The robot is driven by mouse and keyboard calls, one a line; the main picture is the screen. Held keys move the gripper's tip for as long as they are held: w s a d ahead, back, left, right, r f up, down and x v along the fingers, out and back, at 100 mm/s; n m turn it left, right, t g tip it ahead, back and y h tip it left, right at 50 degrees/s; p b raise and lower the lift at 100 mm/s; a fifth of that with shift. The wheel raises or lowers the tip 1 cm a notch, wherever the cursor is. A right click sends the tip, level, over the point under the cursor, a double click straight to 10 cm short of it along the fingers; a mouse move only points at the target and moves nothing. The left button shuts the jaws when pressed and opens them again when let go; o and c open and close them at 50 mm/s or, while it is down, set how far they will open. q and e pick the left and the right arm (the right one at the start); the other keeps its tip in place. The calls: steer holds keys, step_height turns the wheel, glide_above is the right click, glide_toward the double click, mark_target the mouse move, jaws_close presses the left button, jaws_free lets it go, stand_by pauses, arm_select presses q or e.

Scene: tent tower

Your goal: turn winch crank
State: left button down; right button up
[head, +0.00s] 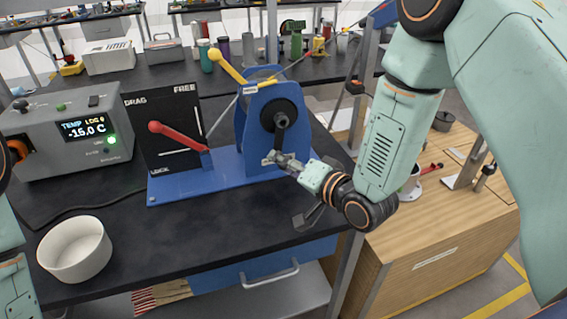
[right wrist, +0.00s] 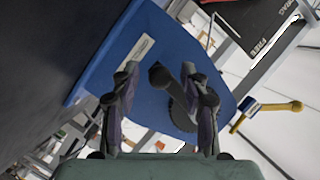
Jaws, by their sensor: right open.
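The winch has a blue base (head: 225,176) and blue upright side plates, also filling the middle of the right wrist view (right wrist: 135,50). Its black crank (head: 281,122) hangs down from a dark round hub on the near plate. My right gripper (head: 277,158) is at the crank's lower end. In the right wrist view its two fingers (right wrist: 160,72) are open, with the crank's dark handle (right wrist: 159,77) showing between them. I cannot tell whether a finger touches it. My left gripper is out of view; only parts of my left arm show at the left edge.
A red lever (head: 178,137) stands by a black DRAG/FREE/LOCK panel (head: 160,110). A yellow-knobbed lever (head: 228,66) rises behind the winch. A grey temperature box (head: 50,150) and a white bowl (head: 75,248) are at left. The black bench front is clear.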

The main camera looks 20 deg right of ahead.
steer(key=shift+w+a+f, duration=0.15)
steer(key=shift+w+a, duration=0.15)
steer(key=shift+w, duration=0.35)
steer(key=shift+s, duration=0.1)
steer(key=shift+d, duration=0.1)
steer(key=c, duration=0.3)
jaws_close()
